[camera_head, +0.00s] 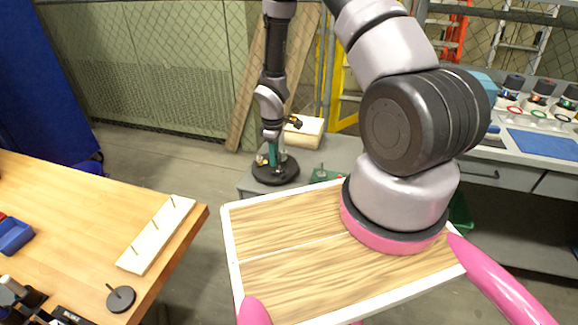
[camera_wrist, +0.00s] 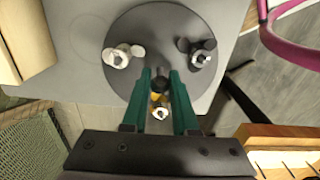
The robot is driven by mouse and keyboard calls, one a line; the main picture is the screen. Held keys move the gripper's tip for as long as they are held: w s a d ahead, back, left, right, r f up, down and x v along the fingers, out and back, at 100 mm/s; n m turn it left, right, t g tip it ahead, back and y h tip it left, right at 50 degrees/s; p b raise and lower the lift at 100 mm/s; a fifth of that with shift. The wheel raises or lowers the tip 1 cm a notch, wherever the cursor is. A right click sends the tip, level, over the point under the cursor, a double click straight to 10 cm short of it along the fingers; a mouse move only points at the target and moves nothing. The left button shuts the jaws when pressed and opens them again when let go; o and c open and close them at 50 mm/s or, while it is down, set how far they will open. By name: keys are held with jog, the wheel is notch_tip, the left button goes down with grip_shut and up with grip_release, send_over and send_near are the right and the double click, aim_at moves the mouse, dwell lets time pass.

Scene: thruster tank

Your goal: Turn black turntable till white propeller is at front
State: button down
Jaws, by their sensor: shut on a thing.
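The black turntable (camera_head: 276,174) sits on a grey stand at the back; it also shows in the wrist view (camera_wrist: 150,22). In the wrist view, a pale, whitish propeller (camera_wrist: 117,56) is on its left side and a dark grey one (camera_wrist: 203,57) on its right. A yellow-orange propeller part (camera_wrist: 157,97) shows low between my fingers, largely hidden. My gripper (camera_wrist: 160,78), with green fingers, points down over the turntable's middle. It is shut on a dark knob (camera_wrist: 158,86) there, partly hidden by the fingers. In the head view my gripper (camera_head: 273,155) is small and propeller colours are hard to tell.
A grey stand (camera_head: 251,184) carries the turntable. A wood-topped tray (camera_head: 290,270) with white edges is nearer. A wooden table (camera_head: 70,200) with a pegged white board (camera_head: 157,236) is at left. A grey counter (camera_head: 520,175) is at right. A beige block (camera_head: 304,132) is behind the stand.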

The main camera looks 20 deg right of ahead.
jog(key=n, duration=0.3)
jog(key=shift+n, duration=1.9)
jog(key=n, duration=0.3)
jog(key=c, duration=0.8)
grip_release()
jog(key=shift+o, duration=0.2)
jog(key=shift+r, duration=0.1)
